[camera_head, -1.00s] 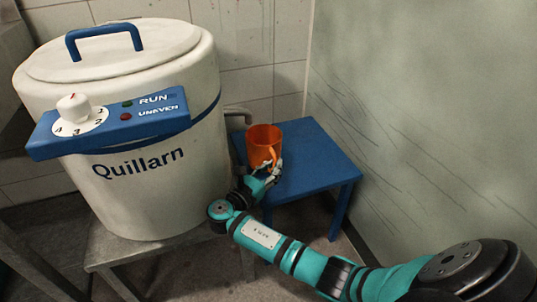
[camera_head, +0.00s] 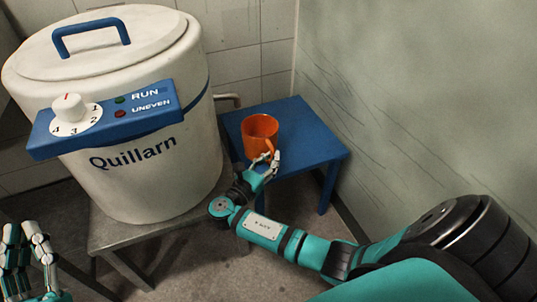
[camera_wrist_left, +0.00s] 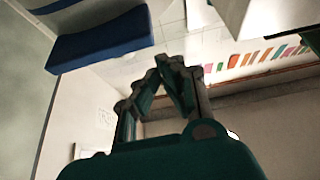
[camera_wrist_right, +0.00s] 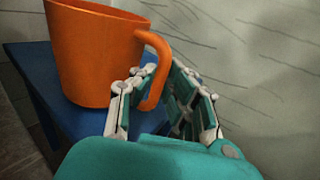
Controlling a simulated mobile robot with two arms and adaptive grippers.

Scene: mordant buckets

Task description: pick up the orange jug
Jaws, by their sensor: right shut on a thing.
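The orange jug (camera_head: 260,130) is upright over the small blue table in the head view. My right gripper (camera_head: 270,164) is shut on its handle, on the jug's near right side. In the right wrist view the jug (camera_wrist_right: 95,55) fills the upper left, and its handle (camera_wrist_right: 156,85) lies between the fingers of my right gripper (camera_wrist_right: 158,75). I cannot tell whether the jug's base touches the table. My left gripper (camera_head: 23,230) is at the bottom left of the head view, far from the jug. In the left wrist view its fingertips (camera_wrist_left: 171,62) look close together, with nothing visible between them.
The blue table (camera_head: 312,140) stands by the green-grey wall (camera_head: 420,90). A large white lidded vat (camera_head: 130,175) with a blue control panel stands left of it on a grey stand (camera_head: 135,235). A pipe (camera_head: 228,98) runs behind the vat. Bare floor shows in front.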

